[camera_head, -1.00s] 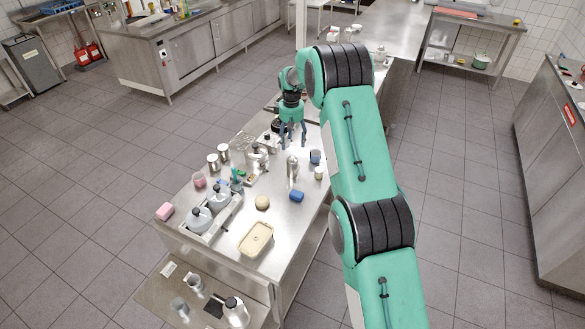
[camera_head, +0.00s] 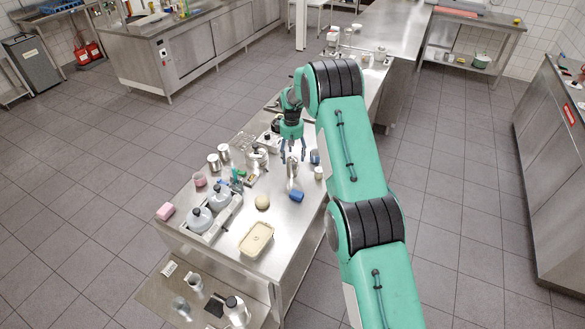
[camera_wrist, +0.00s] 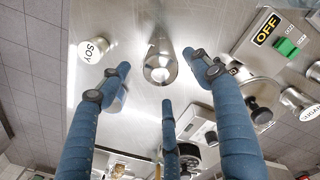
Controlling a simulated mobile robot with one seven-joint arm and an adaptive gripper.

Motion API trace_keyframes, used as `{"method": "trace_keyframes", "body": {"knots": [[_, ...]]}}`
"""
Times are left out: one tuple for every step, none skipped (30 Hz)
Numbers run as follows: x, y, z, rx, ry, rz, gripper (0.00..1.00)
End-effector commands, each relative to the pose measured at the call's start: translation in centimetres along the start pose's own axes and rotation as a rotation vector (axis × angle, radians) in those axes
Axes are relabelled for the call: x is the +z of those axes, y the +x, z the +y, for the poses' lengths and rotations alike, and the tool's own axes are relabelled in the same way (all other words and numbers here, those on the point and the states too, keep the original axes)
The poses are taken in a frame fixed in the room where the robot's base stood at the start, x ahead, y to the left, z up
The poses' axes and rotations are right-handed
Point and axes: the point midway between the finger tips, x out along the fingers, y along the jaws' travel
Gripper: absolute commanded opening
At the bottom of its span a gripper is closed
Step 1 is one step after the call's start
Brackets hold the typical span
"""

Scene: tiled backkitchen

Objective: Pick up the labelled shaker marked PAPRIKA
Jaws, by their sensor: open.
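No label reading PAPRIKA can be made out in either view. A shiny steel vessel, narrow at one end (camera_wrist: 160,64), stands on the steel table just beyond my fingertips in the wrist view; it also shows in the head view (camera_head: 292,169). I cannot tell whether it is the shaker, as no label shows on it. My gripper (camera_head: 293,153) is open and empty above it, with blue fingers spread around its line; it also shows in the wrist view (camera_wrist: 162,78). A white-topped container marked SOY (camera_wrist: 94,49) stands to the left of the vessel.
A blue cup (camera_head: 314,157) stands close right of my fingers. A grey box marked OFF with a green switch (camera_wrist: 272,38) and a SUGAR canister (camera_wrist: 298,100) are at the wrist view's right. A blue cylinder (camera_head: 297,195) and a beige tub (camera_head: 257,239) lie nearer on the table.

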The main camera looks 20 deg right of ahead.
Motion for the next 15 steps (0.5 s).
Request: {"method": "trace_keyframes", "body": {"knots": [[-0.01,0.1,0.01,0.0,0.0,0.0,0.64],[-0.02,0.14,0.01,0.0,0.0,0.0,0.64],[-0.02,0.15,0.02,0.0,0.0,0.001,0.64],[-0.02,0.15,0.02,0.0,0.0,0.001,0.64],[-0.02,0.15,0.01,0.0,0.0,0.001,0.64],[-0.01,0.15,0.01,0.0,0.0,0.001,0.64],[-0.01,0.15,0.01,0.0,0.0,0.0,0.64],[-0.01,0.14,0.01,0.0,0.0,0.0,0.64],[-0.01,0.14,0.01,0.0,0.0,0.0,0.64],[-0.01,0.14,0.01,0.0,0.0,0.0,0.64],[0.0,0.16,0.0,0.0,0.0,0.0,0.64],[0.0,0.21,-0.01,0.0,0.0,0.0,0.64],[0.0,0.27,-0.02,0.0,0.0,0.0,0.64],[0.0,0.35,-0.03,0.0,0.0,0.0,0.64],[0.0,0.49,-0.05,0.0,0.0,0.0,0.64]]}}
